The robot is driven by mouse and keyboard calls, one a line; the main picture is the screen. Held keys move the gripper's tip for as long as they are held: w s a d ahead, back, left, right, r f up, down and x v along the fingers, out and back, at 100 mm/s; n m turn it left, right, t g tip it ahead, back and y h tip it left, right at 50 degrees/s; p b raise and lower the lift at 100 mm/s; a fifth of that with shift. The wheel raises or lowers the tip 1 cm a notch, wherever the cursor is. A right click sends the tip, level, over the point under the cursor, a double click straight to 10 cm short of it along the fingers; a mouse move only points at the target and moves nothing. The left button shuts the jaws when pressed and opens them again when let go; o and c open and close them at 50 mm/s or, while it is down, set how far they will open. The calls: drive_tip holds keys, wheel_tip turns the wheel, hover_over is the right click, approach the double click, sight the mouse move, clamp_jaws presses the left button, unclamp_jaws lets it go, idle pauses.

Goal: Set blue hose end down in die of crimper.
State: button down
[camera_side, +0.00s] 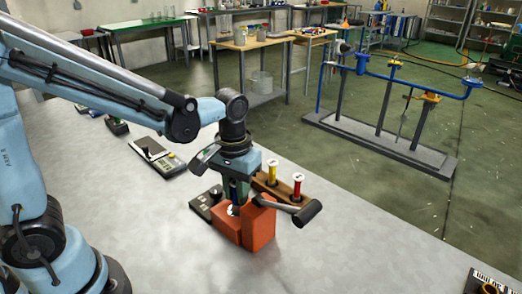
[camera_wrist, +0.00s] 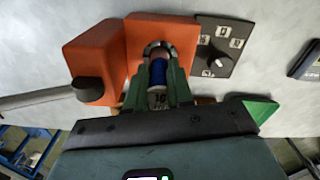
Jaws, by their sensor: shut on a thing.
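The orange crimper (camera_side: 262,229) stands on the grey bench and fills the upper left of the wrist view (camera_wrist: 97,52). Its round die (camera_wrist: 155,46) has a pale ring around a dark opening. My gripper (camera_wrist: 157,82) points down at the die, its green fingers shut on the blue hose end (camera_wrist: 157,72). The hose end lines up with the die opening, with a reddish-brown part at its far end. I cannot tell how deep it sits or whether it touches the die. In the side view my gripper (camera_side: 236,197) is low over the crimper and hides most of the hose.
The crimper's dark-ended lever (camera_side: 306,212) sticks out to the right. A dial panel (camera_wrist: 218,45) lies beside the crimper. A wooden rack (camera_side: 268,191) with yellow and red-handled pieces stands close behind.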

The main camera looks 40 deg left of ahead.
drive_tip(key=shift+f, duration=0.9)
idle(0.8)
idle(0.5)
drive_tip(key=shift+c, duration=2.1)
unclamp_jaws()
drive_tip(key=shift+d, duration=0.1)
drive_tip(key=shift+c, duration=0.3)
